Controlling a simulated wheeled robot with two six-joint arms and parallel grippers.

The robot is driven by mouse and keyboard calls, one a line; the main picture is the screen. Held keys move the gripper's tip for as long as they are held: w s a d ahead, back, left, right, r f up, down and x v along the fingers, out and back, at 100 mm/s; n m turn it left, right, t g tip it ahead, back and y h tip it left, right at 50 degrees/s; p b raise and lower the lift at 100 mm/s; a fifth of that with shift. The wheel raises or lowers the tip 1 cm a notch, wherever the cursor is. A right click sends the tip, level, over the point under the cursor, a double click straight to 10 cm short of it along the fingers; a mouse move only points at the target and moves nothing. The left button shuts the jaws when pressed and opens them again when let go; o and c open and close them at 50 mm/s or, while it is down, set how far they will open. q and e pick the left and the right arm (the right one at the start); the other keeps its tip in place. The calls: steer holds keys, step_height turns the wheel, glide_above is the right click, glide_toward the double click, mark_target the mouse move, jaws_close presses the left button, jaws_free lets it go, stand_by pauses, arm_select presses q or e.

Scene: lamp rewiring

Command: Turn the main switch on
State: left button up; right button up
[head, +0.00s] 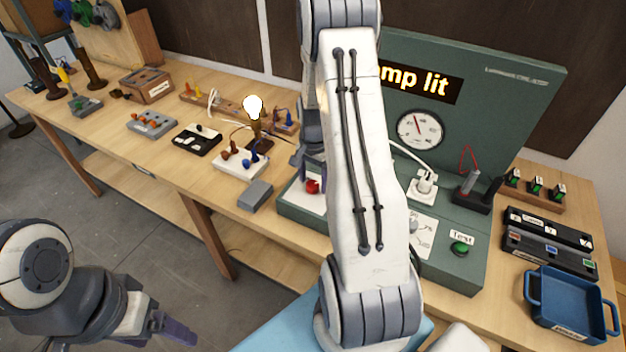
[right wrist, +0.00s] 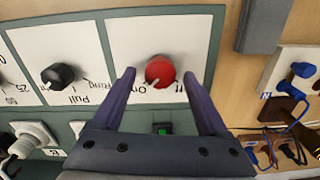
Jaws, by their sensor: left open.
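The main switch is a red knob (right wrist: 160,71) on a white plate, with an "On" label at its lower left and a partly hidden label at its lower right. Its pale pointer mark appears to face the "On" side. In the head view the knob (head: 312,187) shows beside my right arm. My right gripper (right wrist: 160,75) is open, its purple fingers on either side of the knob with a gap at each side. In the head view it is largely hidden behind my arm. My left gripper (head: 168,330) is open and empty at the lower left, off the bench.
The bulb (head: 253,106) glows, and the green panel's display (head: 420,82) reads "...mp lit". A black knob (right wrist: 64,76) sits left of the red one. A grey block (head: 255,195) lies beside the panel. A blue tray (head: 571,300) stands at the right.

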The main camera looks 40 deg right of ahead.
mark_target(313, 183)
steer(key=shift+r, duration=0.35)
step_height(313, 183, up, 10)
steer(key=b, duration=0.2)
steer(key=shift+f, duration=0.15)
stand_by(0.4)
